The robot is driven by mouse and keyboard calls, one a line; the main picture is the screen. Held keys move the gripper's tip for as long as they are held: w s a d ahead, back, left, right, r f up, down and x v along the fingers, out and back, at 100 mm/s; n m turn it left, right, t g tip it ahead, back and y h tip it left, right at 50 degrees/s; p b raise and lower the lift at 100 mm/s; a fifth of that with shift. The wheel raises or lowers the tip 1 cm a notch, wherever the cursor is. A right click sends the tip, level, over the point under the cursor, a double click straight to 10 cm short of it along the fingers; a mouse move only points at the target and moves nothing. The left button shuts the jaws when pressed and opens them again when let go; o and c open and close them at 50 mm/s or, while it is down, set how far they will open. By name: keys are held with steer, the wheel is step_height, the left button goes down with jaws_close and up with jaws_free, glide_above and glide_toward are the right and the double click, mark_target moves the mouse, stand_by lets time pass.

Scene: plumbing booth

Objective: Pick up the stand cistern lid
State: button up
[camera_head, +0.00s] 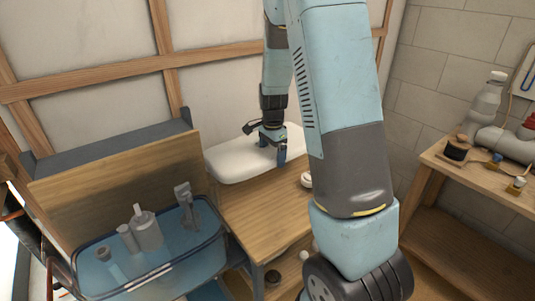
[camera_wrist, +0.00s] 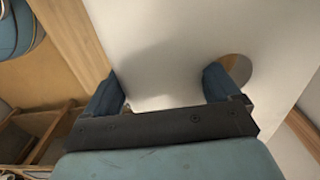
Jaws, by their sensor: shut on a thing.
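The stand cistern lid (camera_head: 232,163) is a long white slab with rounded corners at the back of the wooden table, near the wall. My gripper (camera_head: 273,148) is over its middle, with blue fingers pointing down, and is shut on it. In the wrist view the white lid (camera_wrist: 165,45) fills most of the picture, with a round opening (camera_wrist: 236,68) by the right finger. My gripper (camera_wrist: 162,84) shows there with its two fingers apart against the lid. Whether the lid rests on the table or is held just above it, I cannot tell.
A clear blue bin (camera_head: 205,262) with bottles and a fitting stands at front left, beside an upright wooden board (camera_head: 110,195). The wooden table (camera_head: 255,205) is mostly bare before the lid. A workbench (camera_head: 475,182) with pipes and a dark spool (camera_head: 457,148) stands right.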

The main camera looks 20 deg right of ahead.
steer(key=s+d, duration=0.2)
steer(key=s, duration=0.6)
steer(key=s+d, duration=0.2)
steer(key=s, duration=0.5)
steer(key=shift+s+d, duration=0.25)
steer(key=shift+s, duration=0.1)
